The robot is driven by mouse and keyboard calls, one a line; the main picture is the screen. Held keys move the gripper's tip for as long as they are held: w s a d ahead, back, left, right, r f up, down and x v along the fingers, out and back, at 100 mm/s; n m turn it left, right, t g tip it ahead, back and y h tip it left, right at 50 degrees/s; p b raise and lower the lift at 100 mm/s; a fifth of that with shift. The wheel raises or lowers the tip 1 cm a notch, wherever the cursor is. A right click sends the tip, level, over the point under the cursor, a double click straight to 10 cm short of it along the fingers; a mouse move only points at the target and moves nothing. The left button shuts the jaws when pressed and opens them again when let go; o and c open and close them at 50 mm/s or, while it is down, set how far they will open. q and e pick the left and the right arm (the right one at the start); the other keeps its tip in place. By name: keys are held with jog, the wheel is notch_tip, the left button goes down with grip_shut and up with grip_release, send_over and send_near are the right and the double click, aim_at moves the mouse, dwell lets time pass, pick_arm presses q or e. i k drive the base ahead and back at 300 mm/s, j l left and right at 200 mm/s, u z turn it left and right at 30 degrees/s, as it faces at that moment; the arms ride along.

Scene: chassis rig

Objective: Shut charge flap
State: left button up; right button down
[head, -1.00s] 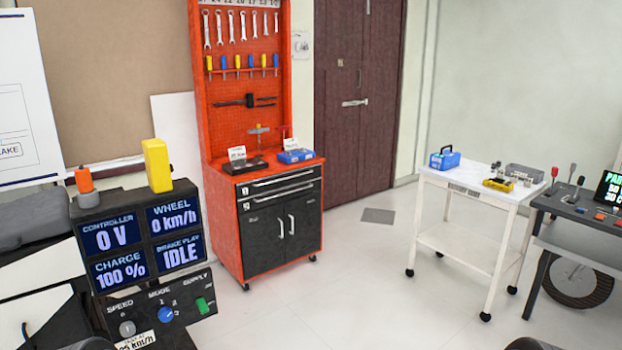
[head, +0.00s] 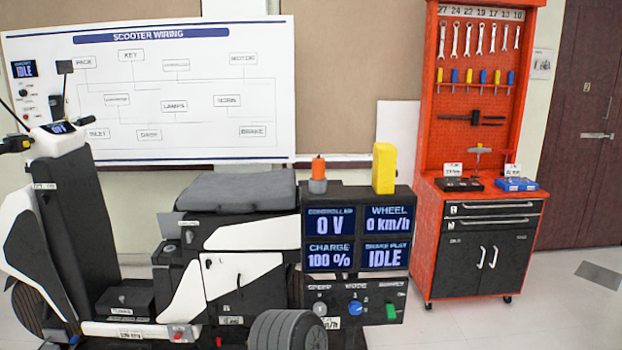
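The scooter rig stands at the left and centre of the head view, with a white and black body (head: 235,265), a grey seat (head: 238,191) and a tall dark front section (head: 75,210). A small round dark fitting (head: 168,248) shows on the black part under the front of the seat. I cannot tell which part is the charge flap, or whether it is open. The display box (head: 357,190) behind the rear body reads CHARGE 100 %, controller 0 V, wheel 0 km/h and IDLE. Neither of my grippers is in view.
A dark ribbed cylinder, like a wheel (head: 288,330), is at the bottom centre. A red tool cabinet (head: 482,240) stands at the right, with open floor (head: 560,315) beside it. A wiring board (head: 150,85) is behind the scooter.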

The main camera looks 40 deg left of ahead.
aim_at(168, 223)
jog(key=u, duration=2)
jog(key=i+j+u, duration=0.1)
jog(key=i+j, duration=0.2)
jog(key=i, duration=0.3)
jog(key=i+j+u, duration=0.15)
jog(key=i, duration=0.4)
jog(key=i+j+u, duration=0.1)
jog(key=i+j, duration=0.15)
jog(key=i, duration=0.35)
jog(key=i+j+u, duration=0.15)
jog(key=i, duration=0.5)
